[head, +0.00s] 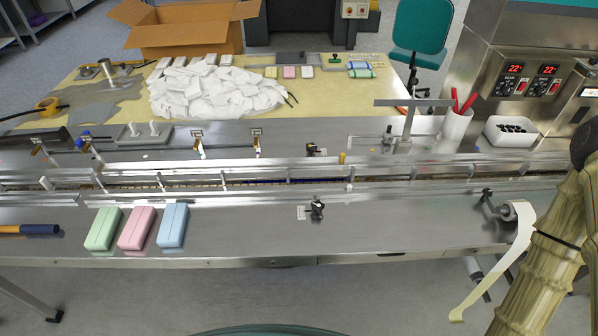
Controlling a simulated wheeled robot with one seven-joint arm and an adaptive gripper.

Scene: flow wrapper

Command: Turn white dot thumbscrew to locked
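A small black thumbscrew (317,208) stands on the front steel deck near the middle, with a small pale label (302,212) at its left. Another small dark knob (311,149) sits behind the conveyor rail, and a black clamp-like knob (487,195) is at the right of the deck. I cannot make out a white dot on any of them, nor whether any is locked. Part of my arm shows at the right edge; my gripper is outside the picture.
The conveyor channel (230,182) with metal rails runs across the table. Green (104,229), pink (136,228) and blue (172,226) packs lie front left. A white strip (500,258) hangs at the right. The deck around the middle thumbscrew is clear.

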